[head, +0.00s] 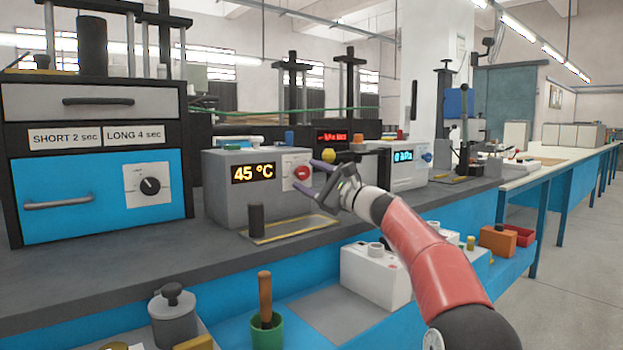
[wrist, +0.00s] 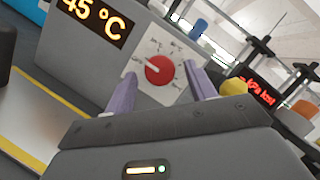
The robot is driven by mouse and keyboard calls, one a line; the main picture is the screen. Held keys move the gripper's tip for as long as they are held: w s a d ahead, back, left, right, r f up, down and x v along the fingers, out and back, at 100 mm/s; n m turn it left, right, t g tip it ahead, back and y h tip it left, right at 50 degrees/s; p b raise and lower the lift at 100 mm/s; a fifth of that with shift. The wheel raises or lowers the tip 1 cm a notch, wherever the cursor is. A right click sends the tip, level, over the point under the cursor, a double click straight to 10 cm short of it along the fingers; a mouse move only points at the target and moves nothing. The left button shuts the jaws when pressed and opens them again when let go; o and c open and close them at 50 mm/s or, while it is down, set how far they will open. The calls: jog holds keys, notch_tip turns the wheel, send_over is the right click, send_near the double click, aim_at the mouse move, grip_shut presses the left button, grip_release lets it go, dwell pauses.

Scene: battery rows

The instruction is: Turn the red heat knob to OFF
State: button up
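The red heat knob (head: 302,173) sits on a white dial plate on the front of a grey box (head: 228,197), right of a display (head: 252,173) that reads 45 °C. In the wrist view the knob (wrist: 159,70) shows a pale pointer mark toward its left; the labels around it are too small to read surely. My gripper (head: 318,176) is just in front of the plate. In the wrist view its two purple fingers (wrist: 160,88) are spread apart, one on each side of the knob's lower part. Nothing is held between them, and contact with the knob cannot be told.
A blue cabinet with a black dial (head: 150,185) stands at left. A black cylinder (head: 256,220) stands before the grey box on a yellow-edged plate. A yellow knob (wrist: 233,87) and a red display (wrist: 261,93) lie right of the gripper. A white box (head: 375,275) sits lower down.

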jog(key=b+v, duration=0.2)
jog(key=v, duration=0.5)
jog(key=shift+s+d+f, duration=0.15)
jog(key=shift+s+d, duration=0.1)
jog(key=shift+s, duration=0.05)
